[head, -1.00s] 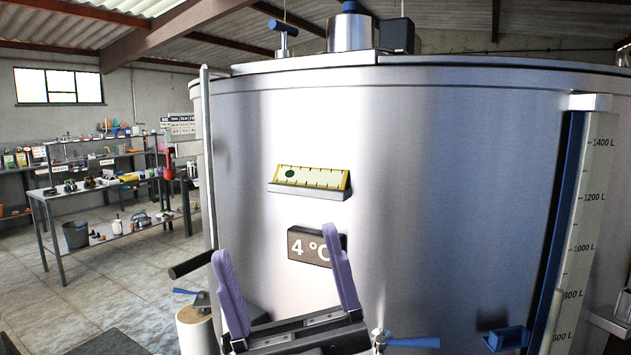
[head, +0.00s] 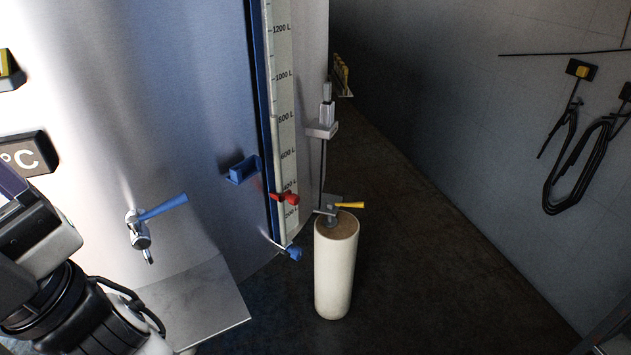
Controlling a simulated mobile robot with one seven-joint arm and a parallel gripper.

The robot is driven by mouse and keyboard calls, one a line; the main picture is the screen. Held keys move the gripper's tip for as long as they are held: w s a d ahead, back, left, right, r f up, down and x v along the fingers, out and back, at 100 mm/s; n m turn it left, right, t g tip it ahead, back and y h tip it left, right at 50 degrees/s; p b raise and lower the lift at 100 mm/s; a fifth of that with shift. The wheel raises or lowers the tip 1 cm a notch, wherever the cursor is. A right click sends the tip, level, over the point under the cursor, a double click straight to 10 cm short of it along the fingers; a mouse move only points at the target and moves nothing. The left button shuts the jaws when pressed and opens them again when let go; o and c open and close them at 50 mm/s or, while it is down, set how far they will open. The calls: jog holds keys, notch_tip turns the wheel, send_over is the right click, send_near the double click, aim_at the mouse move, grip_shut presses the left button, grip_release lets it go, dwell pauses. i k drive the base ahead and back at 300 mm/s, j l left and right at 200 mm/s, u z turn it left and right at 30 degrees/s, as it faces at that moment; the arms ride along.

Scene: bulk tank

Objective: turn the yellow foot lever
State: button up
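The yellow foot lever (head: 349,205) is small and points right. It sits on a grey fitting (head: 331,209) at the top of a cream cylindrical foot (head: 336,268) standing on the dark floor, right of the tank. My arm shows at the lower left of the head view, well left of the lever. The fingers of my gripper are outside the picture now, so their state is hidden.
The steel tank (head: 190,90) fills the left. A tap with a blue lever (head: 163,207), a blue bracket (head: 243,169), a red clamp (head: 285,198) and a blue valve (head: 293,254) project from it. A metal plate (head: 205,305) juts out below. Floor right of the foot is free.

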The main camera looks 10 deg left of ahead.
aim_at(353, 205)
jog(key=i+l+u, duration=0.1)
jog(key=i+l, duration=0.4)
jog(key=i, duration=0.2)
jog(key=i+l+u, duration=0.1)
jog(key=i, duration=0.25)
